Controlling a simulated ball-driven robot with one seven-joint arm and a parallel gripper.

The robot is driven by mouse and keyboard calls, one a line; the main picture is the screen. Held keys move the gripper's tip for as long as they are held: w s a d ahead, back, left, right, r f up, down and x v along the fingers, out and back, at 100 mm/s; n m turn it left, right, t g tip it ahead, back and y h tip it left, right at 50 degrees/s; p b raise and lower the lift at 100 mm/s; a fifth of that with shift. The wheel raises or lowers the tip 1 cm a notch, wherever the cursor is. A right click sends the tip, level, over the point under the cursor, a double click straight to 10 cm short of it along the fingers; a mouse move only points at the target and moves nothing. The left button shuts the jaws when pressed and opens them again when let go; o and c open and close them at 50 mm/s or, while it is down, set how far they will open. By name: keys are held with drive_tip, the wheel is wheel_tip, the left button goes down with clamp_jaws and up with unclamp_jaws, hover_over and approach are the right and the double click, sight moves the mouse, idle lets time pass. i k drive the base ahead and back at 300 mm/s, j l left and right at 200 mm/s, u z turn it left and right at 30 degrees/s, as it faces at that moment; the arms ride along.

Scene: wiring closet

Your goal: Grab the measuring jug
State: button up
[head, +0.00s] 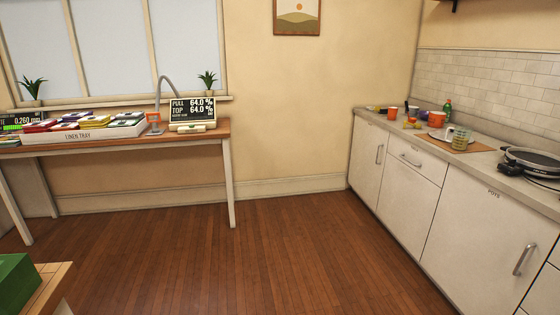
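The measuring jug (460,138) is see-through with a yellowish-green tint and a handle on its left side. It stands upright on the kitchen counter (480,175) along the right wall. It is at the right edge of a brown board or mat, just right of a white plate (437,134). My gripper is not in this view, so its state and its place relative to the jug do not show.
Orange cups (437,119), a green bottle (447,107) and a black pan (532,158) share the counter. A wooden table (130,140) with a linen tray (80,134) stands at the left. A green box (15,280) is at lower left. The wooden floor (240,260) between is clear.

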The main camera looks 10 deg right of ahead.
sight(461, 135)
drive_tip(key=i, duration=1.85)
drive_tip(key=i+z, duration=0.2)
drive_tip(key=i, duration=0.4)
drive_tip(key=i+j+z, duration=0.25)
drive_tip(key=i, duration=0.3)
drive_tip(key=i+j+z, duration=0.2)
drive_tip(key=i, duration=0.4)
drive_tip(key=l, duration=0.1)
